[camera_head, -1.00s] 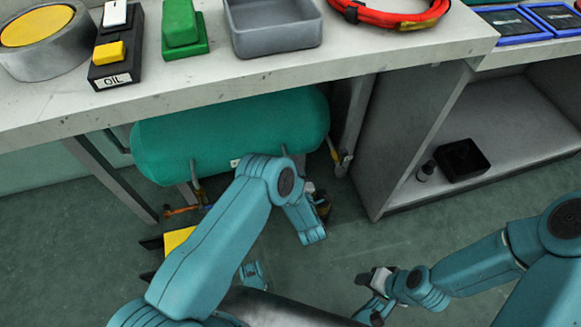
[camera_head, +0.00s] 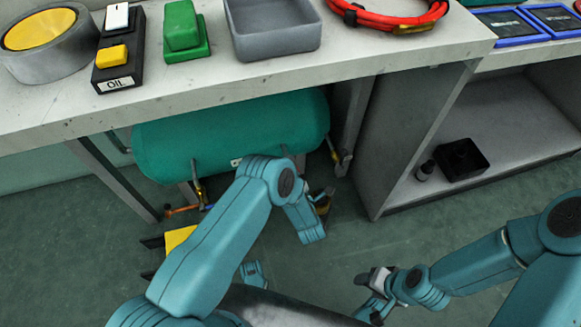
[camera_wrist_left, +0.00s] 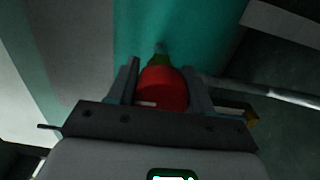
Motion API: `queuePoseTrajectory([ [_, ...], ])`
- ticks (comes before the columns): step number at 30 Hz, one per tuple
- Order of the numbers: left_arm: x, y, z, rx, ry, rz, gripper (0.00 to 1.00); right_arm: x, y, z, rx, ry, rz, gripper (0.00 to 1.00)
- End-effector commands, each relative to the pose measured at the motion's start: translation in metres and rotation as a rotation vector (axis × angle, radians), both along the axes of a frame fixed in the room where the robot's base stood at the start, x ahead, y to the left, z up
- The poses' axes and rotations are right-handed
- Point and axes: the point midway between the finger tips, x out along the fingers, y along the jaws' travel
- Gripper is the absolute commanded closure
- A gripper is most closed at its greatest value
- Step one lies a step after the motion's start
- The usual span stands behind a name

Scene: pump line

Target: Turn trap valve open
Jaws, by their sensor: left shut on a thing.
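The green tank (camera_head: 235,135) hangs under the bench. My left arm reaches down in front of it, and my left gripper (camera_head: 322,199) is partly hidden behind my own arm links in the head view. In the left wrist view, my left gripper (camera_wrist_left: 163,85) is shut on a red knob-like handle (camera_wrist_left: 162,90), taken to be the trap valve's, with the green tank (camera_wrist_left: 145,30) behind it. The valve itself is hidden in the head view. My right gripper (camera_head: 376,285) is low at the right, away from the tank; its fingers are too small to read.
The bench top (camera_head: 350,58) lies above the tank. A grey tray (camera_head: 272,48), a green block (camera_head: 185,35) and an OIL switch box (camera_head: 118,62) stand on it. An open shelf (camera_head: 500,125) holding a black box (camera_head: 462,158) is at the right.

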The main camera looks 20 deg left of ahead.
Motion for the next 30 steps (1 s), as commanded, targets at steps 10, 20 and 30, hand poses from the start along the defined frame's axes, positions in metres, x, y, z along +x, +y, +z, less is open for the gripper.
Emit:
queuePoseTrajectory([
  [10, 0.001, 0.005, 0.002, -0.002, -0.008, 0.015, 0.80, 0.000, 0.000, 0.000, 0.000, 0.000, 0.000, 0.46],
  [20, 0.000, 0.002, 0.001, -0.002, -0.005, 0.008, 0.25, 0.000, 0.000, 0.000, 0.000, 0.000, 0.000, 0.46],
  [30, -0.032, -0.022, 0.004, -0.001, 0.000, -0.001, 0.25, -0.003, 0.002, 0.016, 0.003, 0.008, 0.009, 0.46],
])
